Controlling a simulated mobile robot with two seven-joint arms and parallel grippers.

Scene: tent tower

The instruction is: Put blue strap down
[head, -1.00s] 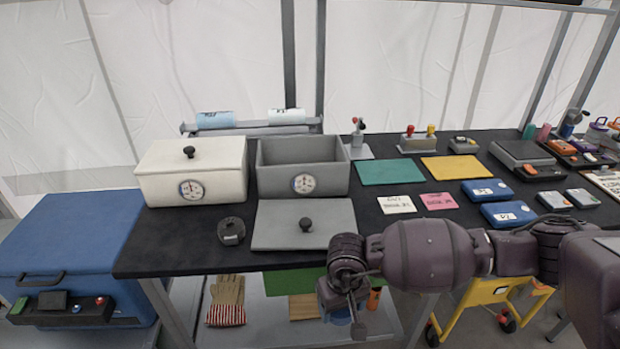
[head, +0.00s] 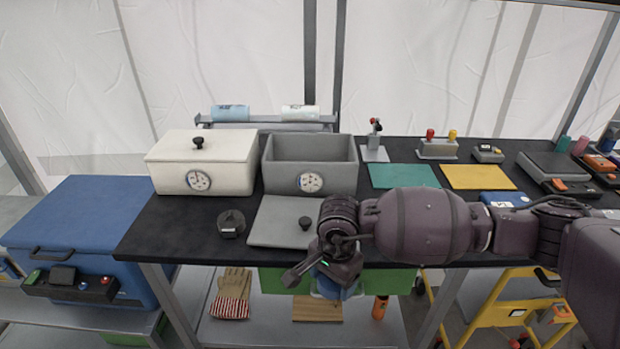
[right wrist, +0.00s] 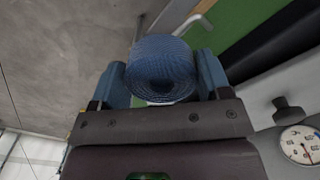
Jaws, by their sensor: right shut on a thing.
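The blue strap (right wrist: 163,68) is a rolled blue webbing coil. In the right wrist view it sits between the two blue fingers of my right gripper (right wrist: 162,82), which is shut on it. In the head view my right gripper (head: 328,286) hangs in front of the black table's front edge, below tabletop height. The strap is mostly hidden there behind the gripper and wrist. My left gripper is not in view.
The black table (head: 190,232) carries a white lidded box (head: 200,165), an open grey box (head: 310,152), a grey lid (head: 275,222) and a black round item (head: 231,223). Below, a shelf (head: 250,335) holds gloves (head: 232,293), a wooden piece (head: 317,308) and an orange bottle (head: 380,307). A blue cooler (head: 85,225) stands left.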

